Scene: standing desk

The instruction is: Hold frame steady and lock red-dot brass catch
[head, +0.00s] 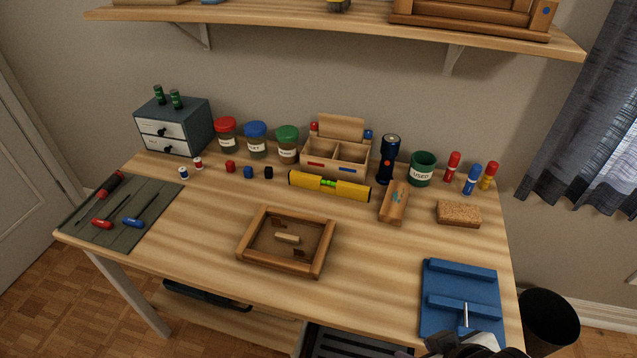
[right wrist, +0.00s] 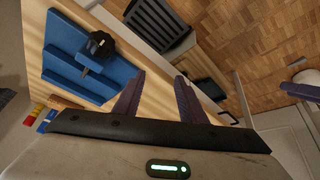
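A wooden frame (head: 322,258) lies flat on the desk, left of the middle. Inside it is a light wooden block (head: 288,238) with dark brown pieces beside it. No red dot or brass catch can be made out at this size. My right gripper (right wrist: 157,98) is open and empty in the right wrist view, its two purple fingers spread apart. In the head view, part of my right arm may show at the bottom edge, near the blue board, but its fingers are not clear. My left gripper is not in view.
A blue board (head: 460,284) with raised bars lies at the front right; its black knob (right wrist: 101,45) shows in the right wrist view. A yellow level (head: 329,187), wooden block (head: 394,203), cork block (head: 459,213) and tool mat (head: 150,222) surround the frame. Desk beside the frame is clear.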

